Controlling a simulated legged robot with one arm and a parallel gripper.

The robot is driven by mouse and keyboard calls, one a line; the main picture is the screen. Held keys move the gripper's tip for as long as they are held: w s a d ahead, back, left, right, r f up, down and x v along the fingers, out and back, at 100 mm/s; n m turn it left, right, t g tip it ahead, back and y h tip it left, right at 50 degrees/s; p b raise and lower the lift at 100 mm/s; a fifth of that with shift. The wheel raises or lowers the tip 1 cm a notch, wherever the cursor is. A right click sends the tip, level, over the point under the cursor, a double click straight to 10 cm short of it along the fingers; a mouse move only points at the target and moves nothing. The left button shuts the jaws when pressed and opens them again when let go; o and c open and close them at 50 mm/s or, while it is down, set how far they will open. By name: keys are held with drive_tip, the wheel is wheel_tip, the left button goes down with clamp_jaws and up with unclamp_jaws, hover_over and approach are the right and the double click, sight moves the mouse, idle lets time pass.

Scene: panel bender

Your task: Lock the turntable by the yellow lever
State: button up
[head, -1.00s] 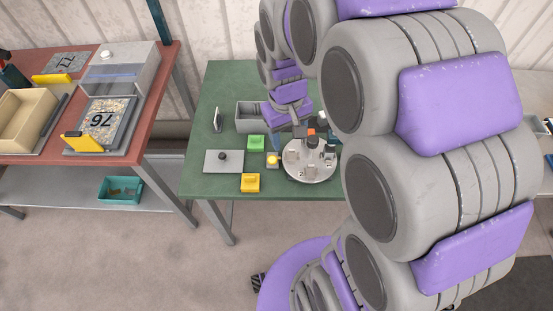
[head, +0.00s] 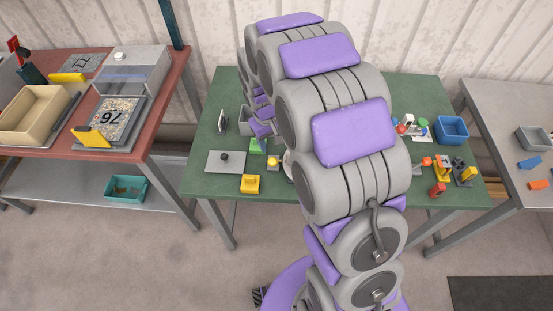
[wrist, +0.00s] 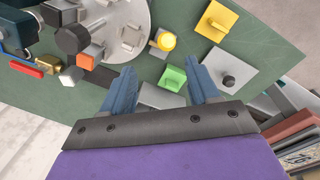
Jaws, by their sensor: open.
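The turntable (wrist: 128,22) is a pale round disc with grey blocks on it. In the head view my arm hides all but a sliver of it (head: 288,165). A round yellow knob (wrist: 168,41), which looks like the lever's end, sits on a small grey base beside the disc's rim. It also shows in the head view (head: 273,161). From above I cannot tell the lever's position. My gripper (wrist: 162,86) is open and empty. Its two blue-grey fingers are apart, on either side of a green block (wrist: 174,78), and away from the yellow knob.
A yellow piece (wrist: 215,20) and a grey plate with a black knob (wrist: 228,80) lie near the green block. An upright white-faced piece (head: 222,121) stands at the table's left. A blue bin (head: 452,129) and several coloured parts are at the right.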

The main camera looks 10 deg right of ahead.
sight(273, 160)
drive_tip(key=f, duration=0.3)
drive_tip(key=f+b, duration=0.1)
drive_tip(key=f, duration=0.3)
drive_tip(key=d+f, duration=0.1)
drive_tip(key=f, duration=0.3)
drive_tip(key=shift+w, duration=0.15)
drive_tip(key=shift+a, duration=1.1)
drive_tip(key=shift+c, duration=0.5)
drive_tip(key=shift+d, duration=0.65)
drive_tip(key=c, duration=0.5)
drive_tip(key=shift+d, duration=0.1)
drive_tip(key=shift+c, duration=0.5)
clamp_jaws()
